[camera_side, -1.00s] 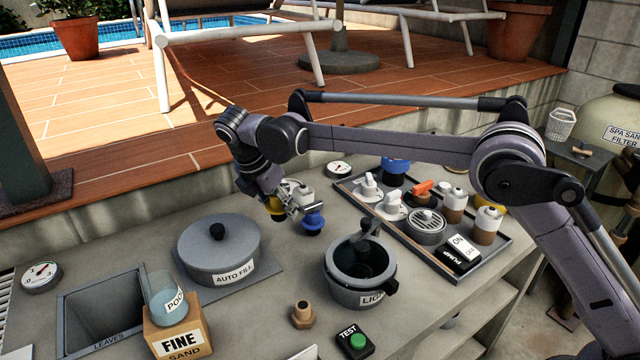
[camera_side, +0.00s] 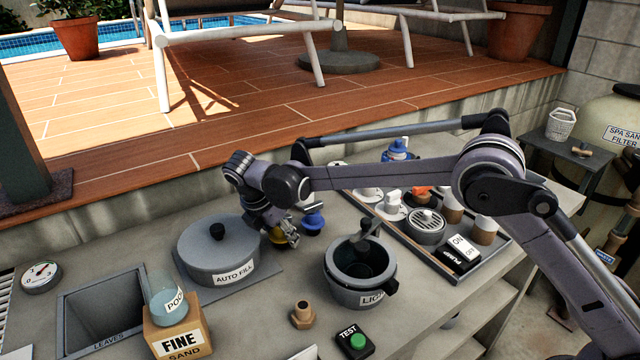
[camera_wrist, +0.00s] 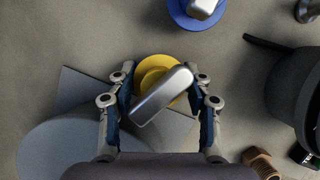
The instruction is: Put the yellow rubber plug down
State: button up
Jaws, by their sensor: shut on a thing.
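The yellow rubber plug (camera_side: 279,238) has a round yellow base and a silvery handle, which shows in the wrist view (camera_wrist: 158,95). My gripper (camera_side: 288,236) is shut on it, with one finger on each side of the handle in the wrist view (camera_wrist: 164,85). In the side view the plug is low over the counter, close to the right of the grey AUTO FILL lid (camera_side: 212,250). I cannot tell whether its base touches the counter. A blue plug (camera_side: 313,220) stands on the counter just behind and to the right, apart from the gripper.
A grey pot labelled LIGHT (camera_side: 350,290) stands to the right, and a brass fitting (camera_side: 302,315) is in front. A dark tray (camera_side: 470,278) with several parts is at the right. A LEAVES bin (camera_side: 105,305) and a FINE SAND box (camera_side: 178,335) are at the left front.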

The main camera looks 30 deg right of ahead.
jog(key=o, duration=1.2)
jog(key=shift+c, duration=0.2)
jog(key=v, duration=1.1)
jog(key=s+d+r+m+y, duration=0.1)
jog(key=s+d+r+m, duration=0.25)
jog(key=d+r, duration=0.3)
jog(key=s+d+m+t+y, duration=0.3)
jog(key=s+d+m, duration=0.9)
jog(key=s+d, duration=0.2)
jog(key=s+d+f+m+t, duration=0.2)
jog(key=s+d+f+m, duration=0.1)
jog(key=s+f+m, duration=0.4)
jog(key=shift+s+d+f, duration=0.2)
jog(key=shift+s, duration=0.85)
